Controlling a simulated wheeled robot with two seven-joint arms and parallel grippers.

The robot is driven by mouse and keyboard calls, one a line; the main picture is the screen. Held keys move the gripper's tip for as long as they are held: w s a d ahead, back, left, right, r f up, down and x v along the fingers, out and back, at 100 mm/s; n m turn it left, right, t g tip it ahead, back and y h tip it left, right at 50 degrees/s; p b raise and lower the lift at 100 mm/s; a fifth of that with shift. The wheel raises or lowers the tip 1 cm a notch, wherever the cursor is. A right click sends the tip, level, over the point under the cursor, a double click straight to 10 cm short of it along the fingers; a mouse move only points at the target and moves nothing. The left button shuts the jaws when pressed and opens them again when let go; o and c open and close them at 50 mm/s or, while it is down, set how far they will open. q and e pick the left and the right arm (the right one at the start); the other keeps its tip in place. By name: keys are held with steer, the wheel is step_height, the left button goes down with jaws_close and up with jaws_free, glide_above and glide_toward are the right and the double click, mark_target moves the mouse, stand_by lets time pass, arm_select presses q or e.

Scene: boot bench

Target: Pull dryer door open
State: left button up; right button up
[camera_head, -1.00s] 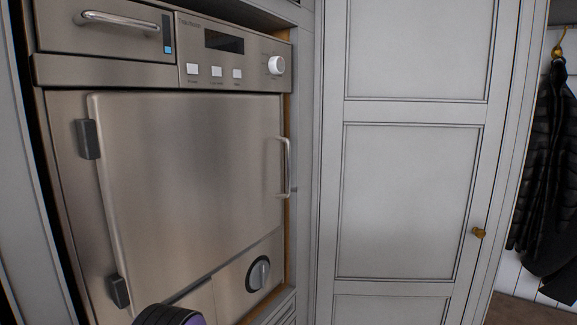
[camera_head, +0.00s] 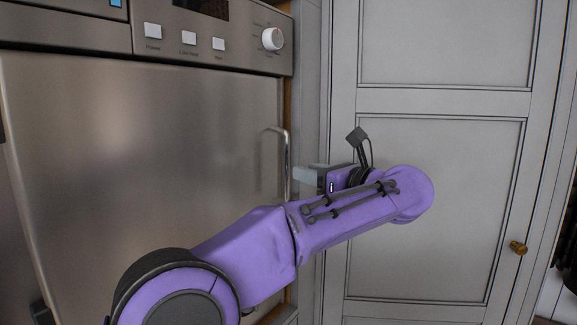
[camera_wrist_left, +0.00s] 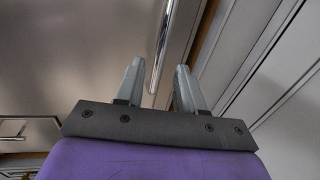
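The dryer door (camera_head: 140,150) is a flat brushed-metal panel and looks shut in the head view. Its vertical bar handle (camera_head: 287,165) is at the door's right edge. My left gripper (camera_head: 304,173) reaches in from the right of the handle, with its fingertips close to the bar. In the left wrist view, the two fingers of my left gripper (camera_wrist_left: 157,85) are apart, and the handle (camera_wrist_left: 160,50) runs up from the gap between them. I cannot tell whether the fingers touch the bar. My right gripper is not in view.
A control panel with white buttons (camera_head: 189,38) and a dial (camera_head: 272,39) is above the door. A grey panelled cupboard (camera_head: 440,90) with a brass knob (camera_head: 518,248) stands close on the right, behind my left arm.

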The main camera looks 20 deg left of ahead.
mark_target(288, 167)
arm_select(q)
steer(key=p+x, duration=0.2)
steer(key=x, duration=0.6)
steer(key=shift+f, duration=0.1)
jaws_close()
